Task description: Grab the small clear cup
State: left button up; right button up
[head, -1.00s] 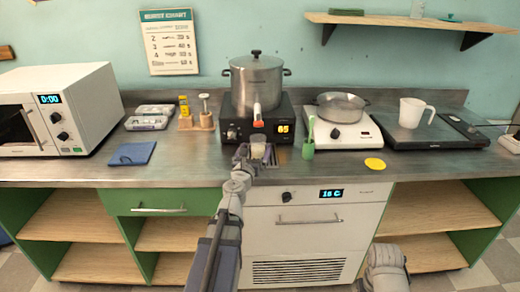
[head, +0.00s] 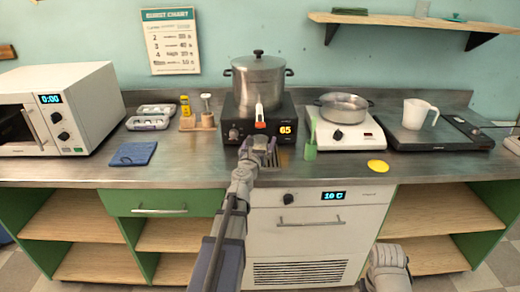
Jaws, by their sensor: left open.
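My left gripper (head: 259,148) is at the front of the counter, just before the hot plate with the steel pot. Its jaws are open and it reaches forward, low over the counter. The small clear cup cannot be made out clearly now; the gripper covers the place where it showed a second ago, so I cannot tell whether it is between the fingers. A grey part of my right arm (head: 387,270) shows at the bottom right, below the counter; the state of its jaws cannot be seen.
A steel pot (head: 258,82) stands on the black hot plate (head: 286,112). A green holder (head: 310,152) with a brush-like tool is close to the right of my left gripper. A yellow disc (head: 377,166) and a blue cloth (head: 133,154) lie near the front edge.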

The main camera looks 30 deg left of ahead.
aim_at(262, 137)
pick_arm(q)
jog(key=x, duration=0.3)
jog(key=c, duration=1.4)
jog(key=shift+c, duration=0.2)
jog(key=shift+r, duration=0.2)
